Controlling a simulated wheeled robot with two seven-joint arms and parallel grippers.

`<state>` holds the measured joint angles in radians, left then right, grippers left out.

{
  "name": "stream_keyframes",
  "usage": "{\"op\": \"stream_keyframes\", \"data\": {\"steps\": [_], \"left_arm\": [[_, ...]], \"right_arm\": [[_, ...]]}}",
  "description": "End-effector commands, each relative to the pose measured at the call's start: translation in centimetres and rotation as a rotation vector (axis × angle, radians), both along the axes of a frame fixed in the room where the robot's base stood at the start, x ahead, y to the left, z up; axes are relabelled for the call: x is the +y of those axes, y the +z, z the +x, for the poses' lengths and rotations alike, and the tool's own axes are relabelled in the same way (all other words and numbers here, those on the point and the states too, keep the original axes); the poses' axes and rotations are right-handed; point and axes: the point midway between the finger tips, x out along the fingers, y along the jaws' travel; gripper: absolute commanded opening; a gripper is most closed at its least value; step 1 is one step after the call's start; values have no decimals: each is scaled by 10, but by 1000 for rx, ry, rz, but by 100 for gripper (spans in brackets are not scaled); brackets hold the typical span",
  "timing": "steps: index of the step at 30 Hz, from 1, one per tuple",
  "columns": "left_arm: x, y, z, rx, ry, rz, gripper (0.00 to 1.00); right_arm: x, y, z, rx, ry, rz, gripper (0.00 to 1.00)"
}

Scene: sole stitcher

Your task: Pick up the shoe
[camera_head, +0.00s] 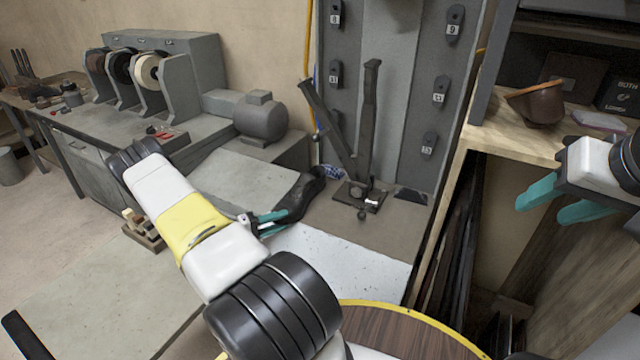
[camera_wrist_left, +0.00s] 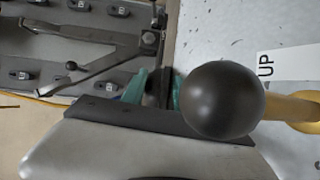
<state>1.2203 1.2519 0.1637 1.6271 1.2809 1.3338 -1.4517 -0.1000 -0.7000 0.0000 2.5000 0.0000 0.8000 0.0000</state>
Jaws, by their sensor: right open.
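A black shoe (camera_head: 303,192) lies slantwise near the centre of the head view, its near end beside the fingers of my left gripper (camera_head: 270,223). In the left wrist view, the teal fingers of my left gripper (camera_wrist_left: 157,92) show partly, with something dark between them. A black ball knob hides part of this area, so I cannot tell whether they grip the shoe. My right gripper (camera_head: 543,211) is open and empty at the right, in front of the wooden shelf unit.
The black ball knob (camera_wrist_left: 222,99) on a brass rod is close to the left wrist camera, beside an "UP" label (camera_wrist_left: 266,66). A dark metal stand (camera_head: 366,135) rises behind the shoe.

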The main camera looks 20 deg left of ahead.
Motion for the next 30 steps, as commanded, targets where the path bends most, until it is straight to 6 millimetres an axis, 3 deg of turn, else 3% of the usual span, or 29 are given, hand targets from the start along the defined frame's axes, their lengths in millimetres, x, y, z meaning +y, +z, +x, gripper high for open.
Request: {"op": "stream_keyframes", "data": {"steps": [2,7,20,30], "left_arm": [[0,0,0,0,0,0,32],[0,0,0,1,0,1,0],[1,5,0,-3,0,2,0],[1,67,0,-4,0,3,0]], "right_arm": [[0,0,0,0,0,0,48],[0,0,0,0,0,0,48],[0,0,0,0,0,0,48],[0,0,0,0,0,0,48]]}}
